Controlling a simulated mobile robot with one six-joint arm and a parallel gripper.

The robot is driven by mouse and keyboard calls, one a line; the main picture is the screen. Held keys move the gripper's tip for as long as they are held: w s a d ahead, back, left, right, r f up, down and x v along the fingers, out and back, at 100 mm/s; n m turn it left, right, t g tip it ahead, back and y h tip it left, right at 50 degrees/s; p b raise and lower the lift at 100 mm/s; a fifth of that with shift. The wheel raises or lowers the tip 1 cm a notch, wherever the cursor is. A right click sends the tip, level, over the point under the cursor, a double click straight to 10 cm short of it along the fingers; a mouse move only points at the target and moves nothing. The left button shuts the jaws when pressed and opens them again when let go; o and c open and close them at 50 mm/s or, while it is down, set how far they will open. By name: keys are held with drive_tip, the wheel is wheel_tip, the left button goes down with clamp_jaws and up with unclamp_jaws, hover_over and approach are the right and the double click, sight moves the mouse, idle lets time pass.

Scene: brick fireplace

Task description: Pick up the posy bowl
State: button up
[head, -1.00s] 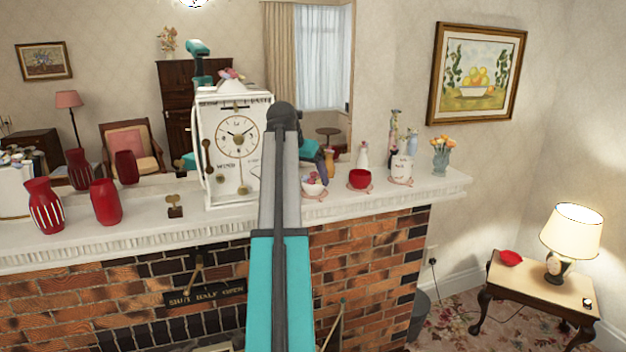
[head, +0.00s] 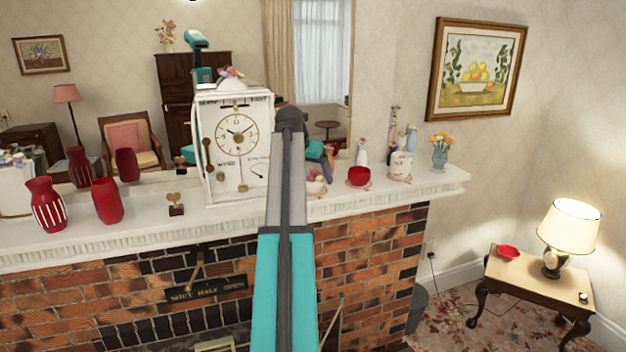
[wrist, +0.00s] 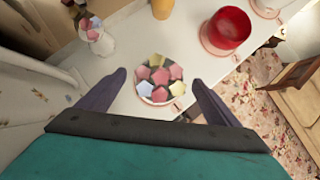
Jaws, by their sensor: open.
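The posy bowl (wrist: 160,80) is a small white bowl filled with pink, yellow and pale blue flower shapes. In the wrist view it lies between the fingertips of my gripper (wrist: 158,77), which is open, with one dark finger on each side and visible gaps. In the head view the posy bowl (head: 316,186) stands on the mantel shelf right of the clock, partly hidden by my arm and gripper. How far the fingertips are above the shelf is hard to tell.
A red bowl (head: 359,176) stands close to the right, then a white jar (head: 401,166) and a flower vase (head: 440,154). The white clock (head: 236,145) is to the left. A mirror backs the white mantel shelf (head: 120,232), whose front edge drops off to brick.

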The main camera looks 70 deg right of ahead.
drive_tip(key=shift+p+x, duration=0.45)
drive_tip(key=shift+x, duration=0.95)
drive_tip(key=c, duration=1.3)
drive_tip(key=shift+o, duration=0.2)
drive_tip(key=shift+r, duration=0.1)
